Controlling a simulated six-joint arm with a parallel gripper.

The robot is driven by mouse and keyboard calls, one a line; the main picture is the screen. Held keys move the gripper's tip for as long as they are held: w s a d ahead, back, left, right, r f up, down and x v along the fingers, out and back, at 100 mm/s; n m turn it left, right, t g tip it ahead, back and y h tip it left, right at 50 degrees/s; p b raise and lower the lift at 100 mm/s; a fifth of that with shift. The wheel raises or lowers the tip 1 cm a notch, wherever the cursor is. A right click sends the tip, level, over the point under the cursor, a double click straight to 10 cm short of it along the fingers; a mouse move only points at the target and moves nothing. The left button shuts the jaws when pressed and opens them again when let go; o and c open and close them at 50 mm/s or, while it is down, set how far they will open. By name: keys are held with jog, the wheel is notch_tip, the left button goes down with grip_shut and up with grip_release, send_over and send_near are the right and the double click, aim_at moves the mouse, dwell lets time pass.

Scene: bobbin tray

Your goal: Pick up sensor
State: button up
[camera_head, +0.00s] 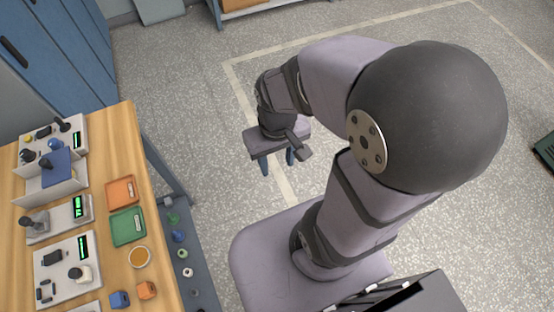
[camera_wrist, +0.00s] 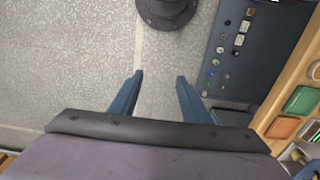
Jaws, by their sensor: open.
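My gripper (camera_head: 277,160) is open and empty over the speckled floor, to the right of the wooden table. Its two blue fingers stand apart in the wrist view (camera_wrist: 160,77), with only floor between them. I cannot tell for sure which thing is the sensor. Small items lie on a blue-grey shelf (camera_head: 191,253) beside the table: round green, blue and pale ones in the head view. The same shelf in the wrist view (camera_wrist: 232,82) also bears small white and dark pieces. My gripper touches none of them.
Blue cabinets (camera_head: 55,45) stand behind. The floor around my gripper is clear.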

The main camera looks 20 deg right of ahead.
jog(key=shift+o, duration=0.5)
jog(key=shift+s+r, duration=0.1)
jog(key=shift+s, duration=0.05)
jog(key=w+a+f+n+t+y+b, duration=0.25)
jog(key=w+a+b, duration=0.4)
jog(key=b, duration=0.55)
jog(key=w+a+f+n+t+y+b, duration=0.1)
jog(key=w+a+f+y+b, duration=0.3)
jog(key=a+b, duration=0.6)
jog(key=a+r+n+b, duration=0.15)
jog(key=a+b, duration=0.35)
jog(key=b, duration=0.7)
jog(key=n+g+y+b, duration=0.6)
jog(key=n+b, duration=0.8)
jog(key=b, duration=1.6)
send_near(147, 290)
jog(key=a+t+y, duration=0.1)
jog(key=t, duration=0.1)
jog(key=shift+s+a+f+g+p, duration=0.2)
jog(key=shift+a+f, duration=0.2)
jog(key=shift+a, duration=0.15)
jog(key=shift+s+a+f+g+p, duration=0.1)
jog(key=shift+s+a+f, duration=0.15)
jog(key=shift+a+f, duration=0.25)
